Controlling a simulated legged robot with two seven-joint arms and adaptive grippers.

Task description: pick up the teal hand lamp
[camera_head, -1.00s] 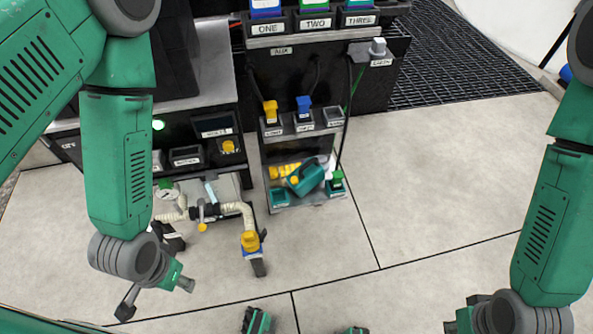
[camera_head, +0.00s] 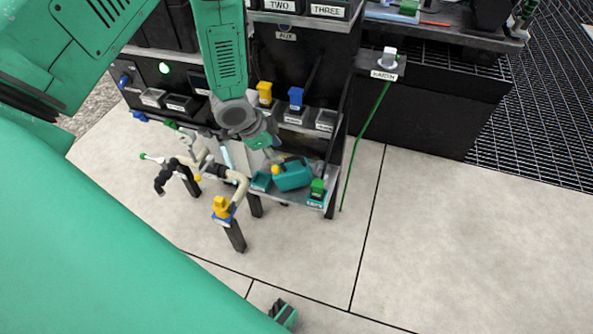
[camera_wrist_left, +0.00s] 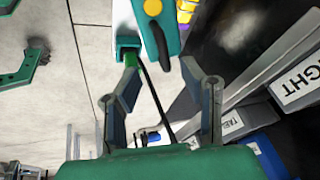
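The teal hand lamp (camera_head: 293,175) lies on the low shelf (camera_head: 300,199) of the dark rack. It has a yellow round part at its left end. In the left wrist view the lamp (camera_wrist_left: 170,28) is at the top, with a yellow disc and a dark handle. My left gripper (camera_head: 268,149) is just above and left of the lamp in the head view. In the wrist view this gripper (camera_wrist_left: 160,66) is open, with nothing between its fingers, and the lamp lies beyond the fingertips.
Yellow (camera_head: 265,93) and blue (camera_head: 296,98) connectors sit above. A pipe with a yellow fitting (camera_head: 223,207) stands in front. Floor to the right is clear.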

